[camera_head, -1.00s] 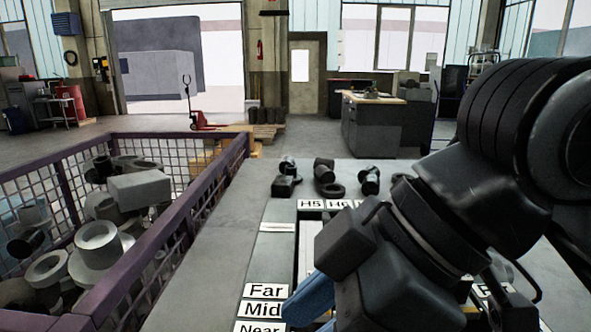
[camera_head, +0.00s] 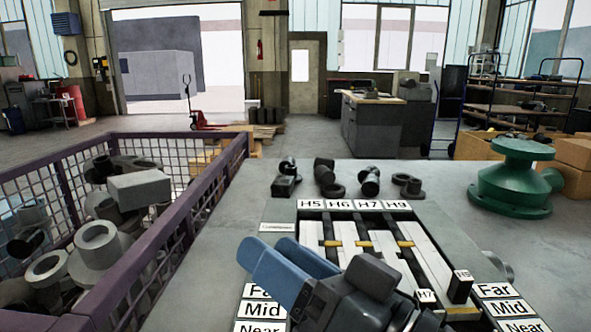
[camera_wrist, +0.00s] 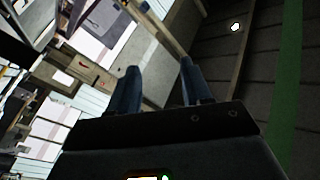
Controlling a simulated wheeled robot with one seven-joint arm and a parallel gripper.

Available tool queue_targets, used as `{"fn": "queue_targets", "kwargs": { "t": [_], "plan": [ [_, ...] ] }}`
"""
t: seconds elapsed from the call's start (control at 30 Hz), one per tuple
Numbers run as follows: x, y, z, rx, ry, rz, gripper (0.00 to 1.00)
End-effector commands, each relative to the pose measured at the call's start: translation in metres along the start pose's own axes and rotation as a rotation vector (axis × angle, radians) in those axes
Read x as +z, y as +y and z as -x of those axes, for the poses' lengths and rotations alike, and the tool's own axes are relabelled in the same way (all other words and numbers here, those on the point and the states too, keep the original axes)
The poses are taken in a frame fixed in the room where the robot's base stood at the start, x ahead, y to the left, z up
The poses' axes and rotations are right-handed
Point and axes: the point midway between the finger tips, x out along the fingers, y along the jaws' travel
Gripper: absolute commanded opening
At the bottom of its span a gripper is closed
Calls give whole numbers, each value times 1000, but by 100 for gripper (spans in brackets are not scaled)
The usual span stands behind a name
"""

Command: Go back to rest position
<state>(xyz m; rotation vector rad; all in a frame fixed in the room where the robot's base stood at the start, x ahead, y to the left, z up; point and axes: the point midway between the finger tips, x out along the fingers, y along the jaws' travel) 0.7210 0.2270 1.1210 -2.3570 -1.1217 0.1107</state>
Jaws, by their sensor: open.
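My gripper (camera_head: 270,247) has two blue fingers, spread apart with nothing between them. It is low in the head view, in front of the near left part of the slotted tray (camera_head: 284,212), and hides part of it and of the left Far label. In the wrist view my gripper (camera_wrist: 158,68) shows both fingers apart, pointing up the picture toward the tilted hall, with empty space between them.
The tray has labels H5, H6, H7 and H9 at its far edge. Black blocks (camera_head: 460,287) stand at its right side. Several dark pipe fittings (camera_head: 325,172) lie behind it. A green flanged part (camera_head: 512,185) stands right. A purple mesh crate (camera_head: 172,245) of parts is left.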

Motion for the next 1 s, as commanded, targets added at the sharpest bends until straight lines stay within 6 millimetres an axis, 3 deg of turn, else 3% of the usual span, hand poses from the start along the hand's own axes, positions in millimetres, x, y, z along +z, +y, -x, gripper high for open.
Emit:
{"fn": "queue_targets", "kwargs": {
  "t": [0.27,0.5,0.73,1.0],
  "plan": [
    [49,51,60,297,143,-109,49],
    [103,76,138,561,174,-96,49],
    [148,76,226,776,122,7,49],
    [176,48,329,924,-21,219,49]
  ]
}}
